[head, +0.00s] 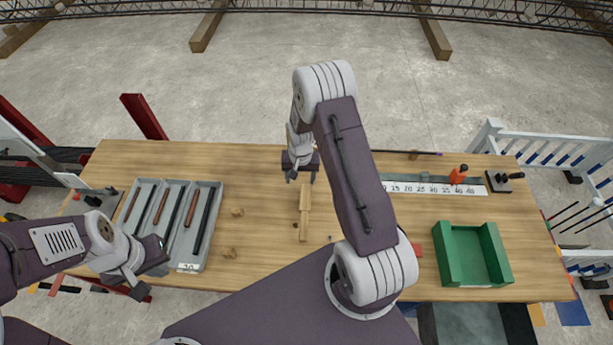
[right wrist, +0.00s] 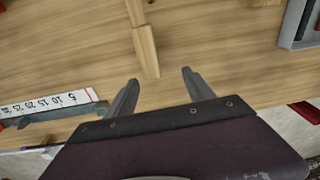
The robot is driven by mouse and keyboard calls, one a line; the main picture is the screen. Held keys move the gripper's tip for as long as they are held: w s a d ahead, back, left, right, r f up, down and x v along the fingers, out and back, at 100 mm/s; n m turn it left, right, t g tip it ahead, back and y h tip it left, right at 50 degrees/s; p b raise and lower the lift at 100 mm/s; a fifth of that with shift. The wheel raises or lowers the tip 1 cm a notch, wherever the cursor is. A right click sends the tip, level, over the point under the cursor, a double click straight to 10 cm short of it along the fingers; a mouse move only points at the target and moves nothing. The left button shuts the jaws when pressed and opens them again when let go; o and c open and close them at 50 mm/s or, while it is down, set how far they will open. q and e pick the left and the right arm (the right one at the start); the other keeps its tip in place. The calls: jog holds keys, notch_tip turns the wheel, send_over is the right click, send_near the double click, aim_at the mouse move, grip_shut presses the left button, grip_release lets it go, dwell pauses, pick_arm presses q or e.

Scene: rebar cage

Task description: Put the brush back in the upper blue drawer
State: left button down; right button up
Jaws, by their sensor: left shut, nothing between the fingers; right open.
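I cannot pick out the brush with certainty. A long pale wooden piece (head: 304,212) lies mid-table and may be it; it also shows beyond my right fingertips in the right wrist view (right wrist: 146,50). My right gripper (head: 301,176) is open and empty near the table's back edge, just behind the far end of this piece. Its two fingers show apart in the right wrist view (right wrist: 156,82), with the piece not between them. My left gripper (head: 150,282) is shut and empty by the front left of the table. No blue drawer shows clearly; my right arm hides part of the front edge.
A grey tray (head: 217,212) with several rods is at the left. A green open box (head: 447,262) stands at the right. A white ruler strip (head: 425,188) and an orange figure (head: 458,174) are at the back right. Small brown lumps (head: 237,212) lie left of centre.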

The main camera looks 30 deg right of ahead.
aim_at(305, 200)
jog(key=s, duration=0.1)
jog(key=s+p, duration=0.1)
jog(key=s+g+p, duration=0.1)
jog(key=shift+s+a+f, duration=0.2)
jog(key=shift+f, duration=0.1)
jog(key=shift+d+f+p, duration=0.2)
jog(key=shift+f, duration=0.45)
jog(key=shift+d+f+p, duration=0.15)
jog(key=shift+f, duration=0.45)
jog(key=shift+w+d+f, duration=0.1)
jog(key=shift+d+f, duration=0.2)
jog(key=shift+f, duration=0.1)
jog(key=f+p, duration=0.1)
jog(key=f, duration=0.1)
jog(key=a+f+p, duration=0.1)
jog(key=f, duration=0.1)
jog(key=shift+s+a+f, duration=0.1)
jog(key=shift+s+a, duration=0.05)
jog(key=shift+s, duration=0.05)
jog(key=shift+f, duration=0.3)
jog(key=shift+d+f, duration=0.1)
jog(key=shift+d, duration=0.15)
pick_arm(q)
notch_tip(305, 200, up, 7)
jog(key=shift+a+r, duration=0.2)
pick_arm(e)
jog(key=shift+a, duration=0.15)
grip_shut()
